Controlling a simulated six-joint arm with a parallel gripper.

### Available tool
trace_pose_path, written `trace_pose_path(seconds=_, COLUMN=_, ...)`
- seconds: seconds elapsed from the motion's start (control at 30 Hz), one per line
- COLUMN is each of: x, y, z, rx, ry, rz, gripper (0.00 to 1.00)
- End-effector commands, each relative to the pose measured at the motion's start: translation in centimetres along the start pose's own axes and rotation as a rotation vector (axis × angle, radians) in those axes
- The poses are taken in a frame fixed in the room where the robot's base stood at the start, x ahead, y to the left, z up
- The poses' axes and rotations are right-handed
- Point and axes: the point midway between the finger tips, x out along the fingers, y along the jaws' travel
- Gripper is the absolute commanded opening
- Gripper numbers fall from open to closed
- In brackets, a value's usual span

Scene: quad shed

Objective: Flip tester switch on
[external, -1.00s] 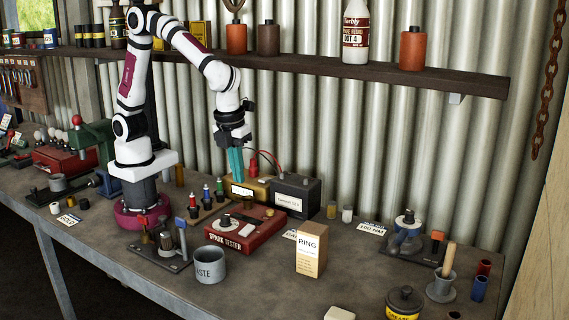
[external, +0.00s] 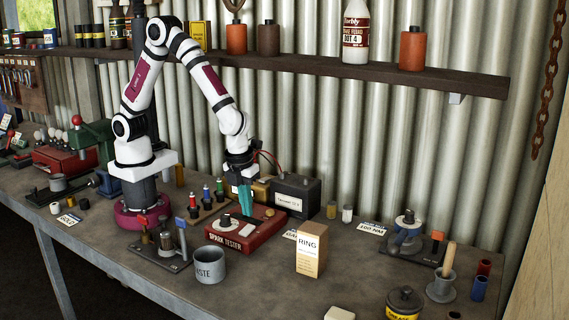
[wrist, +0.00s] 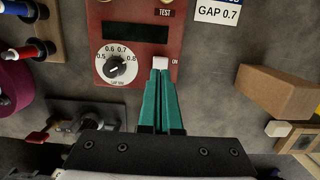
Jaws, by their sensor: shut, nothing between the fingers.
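The red spark tester (external: 245,231) lies on the bench in front of my arm. In the wrist view its face (wrist: 138,15) shows a dark display (wrist: 135,33) and a gap dial (wrist: 116,67) marked 0.5 to 0.8. A small white switch (wrist: 160,62) with partly hidden lettering beside it sits right of the dial. My gripper (external: 246,212), with green fingers, is shut and empty, pointing down over the tester. In the wrist view the fingertips (wrist: 160,73) overlap the near edge of the switch; whether they touch it I cannot tell.
A grey waste cup (external: 210,266) and a RING box (external: 311,250) stand in front of the tester. A dark battery box (external: 297,195) stands behind it. A stand with colored-handled drivers (wrist: 27,35) is to the left.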

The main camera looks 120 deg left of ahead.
Motion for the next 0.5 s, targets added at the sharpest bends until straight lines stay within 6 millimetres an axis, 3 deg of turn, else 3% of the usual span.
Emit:
trace_pose_path(seconds=0.2, x=2.9, y=0.1, z=0.0, rx=0.000, ry=0.000, rz=0.003, gripper=0.00)
trace_pose_path(seconds=0.5, x=3.5, y=0.0, z=0.0, rx=0.000, ry=0.000, rz=0.000, gripper=0.00)
